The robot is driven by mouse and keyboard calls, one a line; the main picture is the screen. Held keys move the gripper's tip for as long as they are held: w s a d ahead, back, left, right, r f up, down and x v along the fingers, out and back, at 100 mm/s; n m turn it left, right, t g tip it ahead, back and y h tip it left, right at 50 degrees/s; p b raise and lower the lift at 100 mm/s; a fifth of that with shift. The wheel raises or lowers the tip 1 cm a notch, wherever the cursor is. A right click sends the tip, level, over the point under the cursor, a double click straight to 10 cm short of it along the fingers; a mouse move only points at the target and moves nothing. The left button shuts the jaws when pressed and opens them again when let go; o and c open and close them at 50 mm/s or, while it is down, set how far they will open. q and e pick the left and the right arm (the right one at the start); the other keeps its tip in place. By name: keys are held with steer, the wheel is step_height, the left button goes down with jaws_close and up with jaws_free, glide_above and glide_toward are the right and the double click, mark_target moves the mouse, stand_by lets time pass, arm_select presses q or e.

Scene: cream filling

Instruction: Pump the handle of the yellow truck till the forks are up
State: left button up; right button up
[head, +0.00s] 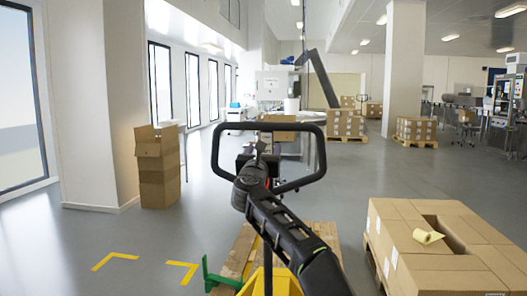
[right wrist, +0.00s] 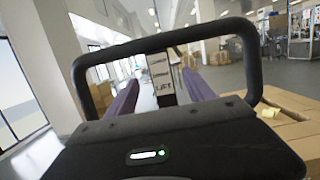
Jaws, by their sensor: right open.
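The yellow truck (head: 270,284) shows at the bottom of the head view, mostly behind my right arm. Its black loop handle (head: 320,150) rises toward me, and its top bar also crosses the right wrist view (right wrist: 165,40). A plate marked LIFT (right wrist: 163,82) sits in the middle of the loop. My right gripper (head: 256,165) is at the loop's centre. Its purple fingers (right wrist: 161,78) are apart, one on each side of the plate; I cannot tell whether they touch it. The height of the forks is hidden. My left gripper is out of view.
A wooden pallet (head: 236,256) lies by the truck, with a green bracket (head: 214,277) near it. Stacked cartons (head: 440,250) with a yellow roll (head: 427,237) stand close at the right. Boxes (head: 158,170) stand at the left by a pillar.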

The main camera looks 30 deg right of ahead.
steer(key=shift+s+a+f+b, duration=0.25)
steer(key=shift+s+b, duration=0.15)
steer(key=shift+b, duration=0.15)
steer(key=b+v, duration=0.3)
steer(key=v, duration=0.3)
steer(key=shift+s+a+b, duration=0.25)
steer(key=shift+s+b, duration=0.05)
